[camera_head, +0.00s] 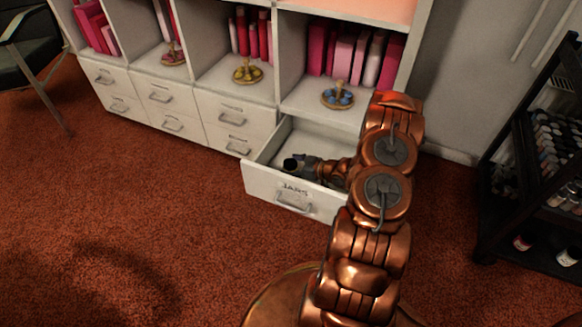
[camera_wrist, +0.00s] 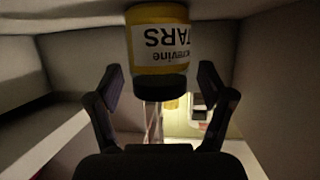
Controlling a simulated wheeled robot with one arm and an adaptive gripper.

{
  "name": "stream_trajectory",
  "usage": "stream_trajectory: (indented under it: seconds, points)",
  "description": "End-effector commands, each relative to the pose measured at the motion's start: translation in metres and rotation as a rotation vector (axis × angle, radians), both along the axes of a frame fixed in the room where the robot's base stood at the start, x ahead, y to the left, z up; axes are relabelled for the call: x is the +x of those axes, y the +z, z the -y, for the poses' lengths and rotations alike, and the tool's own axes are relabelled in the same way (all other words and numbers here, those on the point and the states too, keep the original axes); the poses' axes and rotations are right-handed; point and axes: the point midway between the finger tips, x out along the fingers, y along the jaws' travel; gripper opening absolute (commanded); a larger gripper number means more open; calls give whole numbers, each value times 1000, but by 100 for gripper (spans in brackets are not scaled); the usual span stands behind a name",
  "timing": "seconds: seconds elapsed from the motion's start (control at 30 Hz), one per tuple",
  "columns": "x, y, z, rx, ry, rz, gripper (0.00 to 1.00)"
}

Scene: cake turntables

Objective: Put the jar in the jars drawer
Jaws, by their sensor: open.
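The jars drawer (camera_head: 257,184), white with "JARS" lettering on its front, is pulled open at the bottom of the shelf unit. My arm reaches into it from the right, and my gripper (camera_head: 305,165) is low inside it. In the wrist view a yellow jar (camera_wrist: 158,15) with a white label and dark lid is just beyond my gripper (camera_wrist: 160,78). The fingers are spread wide, with gaps on both sides of the lid. The label reads upside down. In the head view I cannot clearly tell the jar from the dark gripper parts.
The shelf unit (camera_head: 190,90) holds pink and red books and small turntables, one with blue pieces (camera_head: 338,97) above the open drawer. Other drawers to the left are closed. A black rack of bottles (camera_head: 540,165) stands at right. The red carpet (camera_head: 120,200) is clear.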

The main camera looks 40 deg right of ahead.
Motion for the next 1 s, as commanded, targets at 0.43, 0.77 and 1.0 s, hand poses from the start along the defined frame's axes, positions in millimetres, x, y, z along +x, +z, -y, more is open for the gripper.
stream_trajectory:
  seconds: [0.43, 0.77, 1.0]
  points:
    - [-48, 28, 25, -4, -3, 2, 80]
    - [-60, 34, 32, -18, -2, -9, 80]
    - [-40, 45, 53, -172, -41, -143, 80]
